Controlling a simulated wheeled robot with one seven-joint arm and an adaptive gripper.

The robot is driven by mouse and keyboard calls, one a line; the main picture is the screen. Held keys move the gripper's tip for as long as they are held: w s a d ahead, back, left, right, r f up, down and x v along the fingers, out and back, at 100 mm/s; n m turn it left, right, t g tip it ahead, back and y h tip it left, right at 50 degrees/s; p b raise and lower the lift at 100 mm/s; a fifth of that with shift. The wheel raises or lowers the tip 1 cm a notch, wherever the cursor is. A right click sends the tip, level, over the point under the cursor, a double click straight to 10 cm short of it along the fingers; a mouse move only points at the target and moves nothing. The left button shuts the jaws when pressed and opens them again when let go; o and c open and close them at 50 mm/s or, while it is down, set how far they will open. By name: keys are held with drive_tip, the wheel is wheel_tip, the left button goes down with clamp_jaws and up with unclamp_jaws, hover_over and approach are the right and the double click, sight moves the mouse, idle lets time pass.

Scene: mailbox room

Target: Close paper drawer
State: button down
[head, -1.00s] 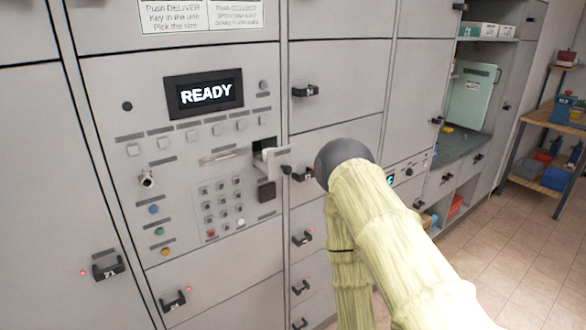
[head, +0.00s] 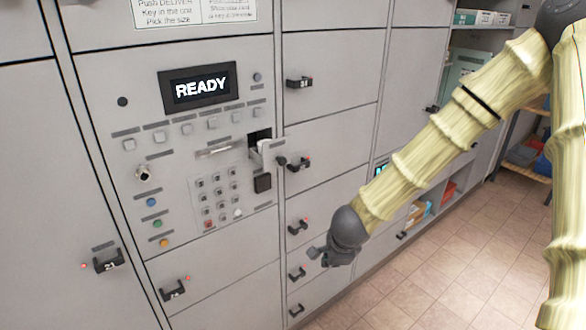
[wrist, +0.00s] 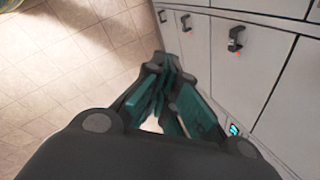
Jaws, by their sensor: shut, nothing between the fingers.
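The paper drawer (head: 272,151) is a small light-grey drawer in the control panel, right of the slot and below the READY display. It sticks out from the panel, with a dark opening behind it and a dark round knob on its front. My gripper (head: 318,258) is below and to the right of the drawer, in front of the lower locker doors, and apart from the drawer. In the wrist view my gripper (wrist: 170,70) has its teal-padded fingers together and empty. The drawer does not show in the wrist view.
The control panel has a READY display (head: 197,87), a keypad (head: 217,196) and several buttons. Locker doors with protruding black handles (head: 299,83) surround it. A tiled floor (head: 430,270) lies open at the right. Shelves stand at the far right.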

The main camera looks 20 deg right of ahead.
sight(276, 153)
drive_tip(key=w+a+r+m+t+y+p, duration=0.1)
drive_tip(key=w+r+m+t+y, duration=0.3)
drive_tip(key=r, duration=1)
drive_tip(key=w+r+m+g, duration=0.15)
drive_tip(key=r+m, duration=0.45)
drive_tip(key=r, duration=0.9)
drive_tip(key=w+a+f+p, duration=0.1)
drive_tip(key=w+a+f, duration=0.3)
drive_tip(key=w+f, duration=0.3)
drive_tip(key=shift+w+a+f+t, duration=0.25)
drive_tip(key=shift+w+a+t, duration=0.15)
drive_tip(key=shift+w, duration=1.45)
